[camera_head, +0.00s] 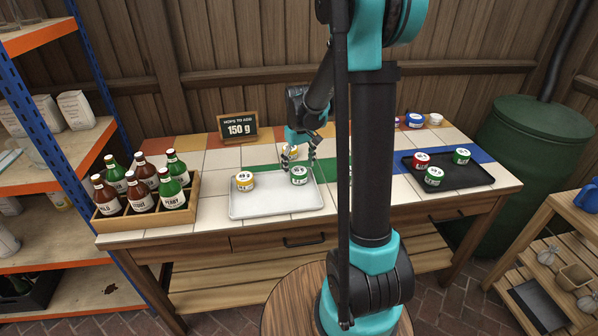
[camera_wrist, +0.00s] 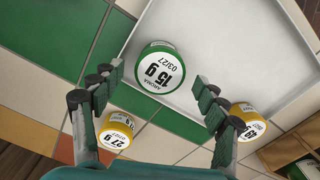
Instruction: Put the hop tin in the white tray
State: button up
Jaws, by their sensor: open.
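The white tray (camera_head: 264,205) lies on the tiled bench. A green tin (camera_head: 299,176) with a white lid is in its back right corner. Another yellow tin (camera_head: 290,153), marked "27 g", stands on the tiles behind the tray.
A wooden crate of bottles (camera_head: 150,208) stands left of the tray. A black tray (camera_head: 455,178) with red and green tins is at the right. The white tray's front is clear.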

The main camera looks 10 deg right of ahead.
aim_at(299, 171)
notch_tip(299, 171, up, 8)
jog(key=r, duration=0.1)
jog(key=s+d+f+m+t, duration=0.2)
jog(key=s+f, duration=0.3)
jog(key=s, duration=0.6)
jog(key=s+d+f+m+t, duration=0.2)
jog(key=s+f, duration=0.2)
jog(key=s, duration=0.7)
jog(key=shift+f, duration=0.35)
jog(key=shift+d, duration=0.1)
